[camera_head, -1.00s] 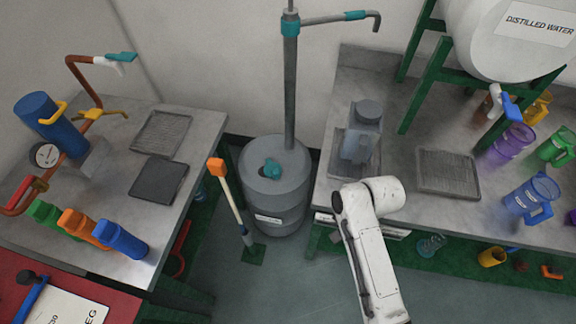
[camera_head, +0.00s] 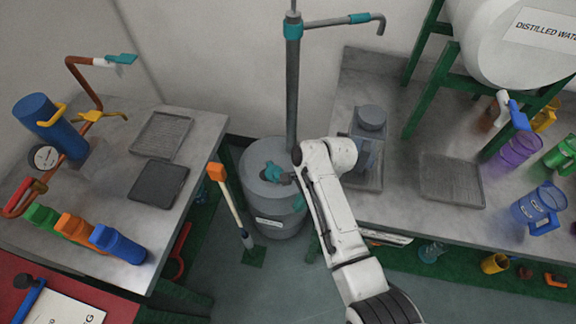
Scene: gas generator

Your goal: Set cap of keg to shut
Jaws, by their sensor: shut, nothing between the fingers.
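The keg (camera_head: 268,222) is a grey drum with a white label on its front, standing on the floor between the two tables. Its teal cap (camera_head: 273,172) is on the drum's top, left of the tall pump pipe. My white arm reaches in from the lower right. My gripper (camera_head: 285,179) is small and partly hidden by the wrist; it is shut and empty, close to the right side of the cap. I cannot tell whether it touches the cap. The cap's exact setting is too small to make out.
A grey pump pipe (camera_head: 292,95) rises from the keg. An orange-topped stick (camera_head: 230,200) stands just left of it. The right table (camera_head: 400,205) holds a grey container (camera_head: 368,135), close to my arm. The left table (camera_head: 110,185) holds several coloured bottles.

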